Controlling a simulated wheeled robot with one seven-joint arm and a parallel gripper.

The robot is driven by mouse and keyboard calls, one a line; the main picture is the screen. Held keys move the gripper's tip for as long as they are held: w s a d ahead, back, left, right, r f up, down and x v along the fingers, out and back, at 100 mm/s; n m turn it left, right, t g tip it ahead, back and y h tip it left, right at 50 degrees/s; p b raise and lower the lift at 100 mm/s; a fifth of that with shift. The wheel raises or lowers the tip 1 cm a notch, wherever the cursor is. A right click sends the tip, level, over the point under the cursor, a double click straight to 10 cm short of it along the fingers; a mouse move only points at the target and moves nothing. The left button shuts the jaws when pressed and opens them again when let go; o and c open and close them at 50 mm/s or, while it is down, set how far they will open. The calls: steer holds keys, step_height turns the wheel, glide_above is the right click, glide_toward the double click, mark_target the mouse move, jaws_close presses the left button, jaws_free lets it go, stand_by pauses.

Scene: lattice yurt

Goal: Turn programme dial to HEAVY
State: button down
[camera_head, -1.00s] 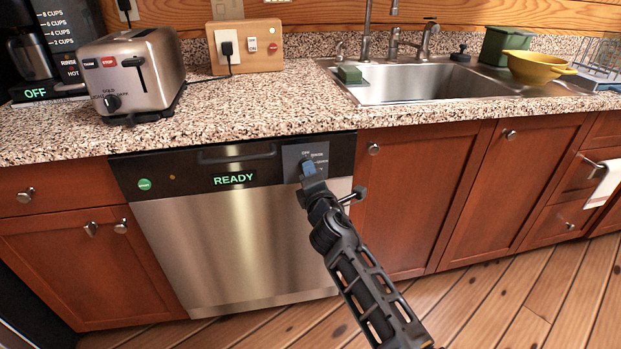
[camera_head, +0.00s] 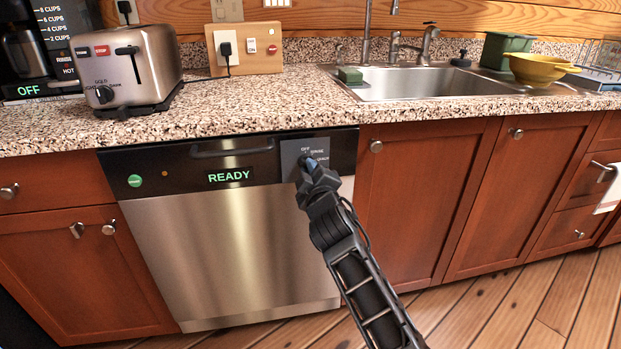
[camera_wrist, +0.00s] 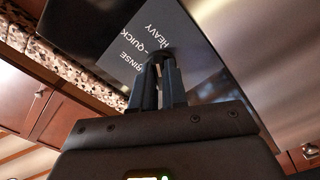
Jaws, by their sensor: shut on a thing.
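The dishwasher (camera_head: 225,245) has a steel door under a black control strip, with a display (camera_head: 229,176) reading READY. The programme dial (camera_wrist: 160,56) is at the right end of the strip on a grey plate (camera_head: 290,150). The wrist view shows RINSE, QUICK and HEAVY printed around the dial; my fingers hide most of it. My gripper (camera_head: 308,163) is at the dial, and in the wrist view its fingers (camera_wrist: 159,80) are shut on it. I cannot tell which word the dial points to.
A green button (camera_head: 135,181) sits at the strip's left end. A handle (camera_head: 232,149) runs along the top of the door. The counter (camera_head: 250,105) overhangs above, with a toaster (camera_head: 130,65) and a sink (camera_head: 430,82). Wooden cabinets stand on both sides.

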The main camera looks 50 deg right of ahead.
steer(key=shift+f+m+b, duration=0.15)
steer(key=shift+m+b, duration=0.55)
steer(key=shift+m, duration=0.5)
steer(key=c, duration=1.1)
jaws_free()
steer(key=shift+c, duration=0.2)
steer(key=v, duration=0.7)
steer(key=shift+s+a, duration=0.25)
steer(key=shift+s, duration=0.1)
